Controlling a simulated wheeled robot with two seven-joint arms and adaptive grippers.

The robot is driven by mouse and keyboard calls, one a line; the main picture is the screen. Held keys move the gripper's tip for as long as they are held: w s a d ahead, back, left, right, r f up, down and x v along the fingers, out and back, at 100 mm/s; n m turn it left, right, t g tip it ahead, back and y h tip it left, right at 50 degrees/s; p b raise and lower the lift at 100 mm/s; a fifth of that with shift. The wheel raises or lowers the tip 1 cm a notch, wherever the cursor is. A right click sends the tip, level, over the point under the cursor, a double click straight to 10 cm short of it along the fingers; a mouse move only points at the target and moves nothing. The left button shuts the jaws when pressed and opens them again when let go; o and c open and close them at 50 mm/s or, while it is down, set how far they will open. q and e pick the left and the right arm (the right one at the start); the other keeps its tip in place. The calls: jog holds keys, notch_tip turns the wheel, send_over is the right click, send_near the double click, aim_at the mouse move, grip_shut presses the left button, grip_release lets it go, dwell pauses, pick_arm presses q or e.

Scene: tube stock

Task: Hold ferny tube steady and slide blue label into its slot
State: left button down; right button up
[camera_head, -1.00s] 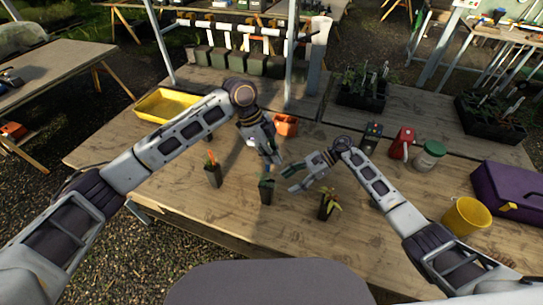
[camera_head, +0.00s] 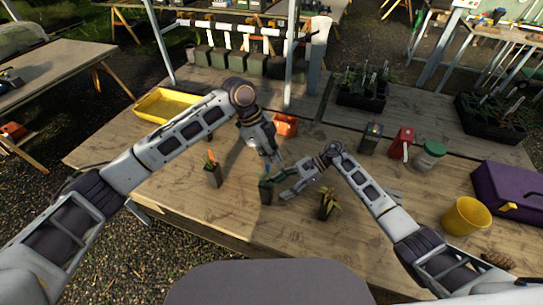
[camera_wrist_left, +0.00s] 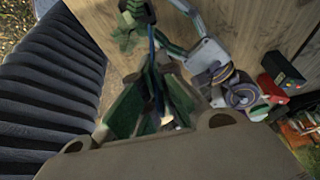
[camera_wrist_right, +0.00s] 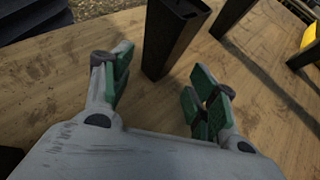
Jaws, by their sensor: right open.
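The ferny tube (camera_head: 266,192), a dark square pot with green fronds, stands upright on the table in the head view. In the right wrist view the dark tube (camera_wrist_right: 172,40) stands between and just beyond my right fingertips. My right gripper (camera_head: 279,186) is open beside it; its green pads (camera_wrist_right: 160,88) look clear of the tube. My left gripper (camera_head: 272,158) is above the tube, its pads closed on a thin blue label (camera_wrist_left: 152,55). The label points toward the green fern (camera_wrist_left: 126,32). The label slot is hidden.
A tube with an orange label (camera_head: 212,174) stands to the left, and a tube with a reddish-yellow plant (camera_head: 327,207) stands close to the right gripper. A yellow tray (camera_head: 168,104), an orange container (camera_head: 286,125) and a yellow bucket (camera_head: 466,216) are farther off. The front table is clear.

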aim_at(269, 195)
jog(key=shift+x, duration=3.35)
jog(key=c, duration=0.4)
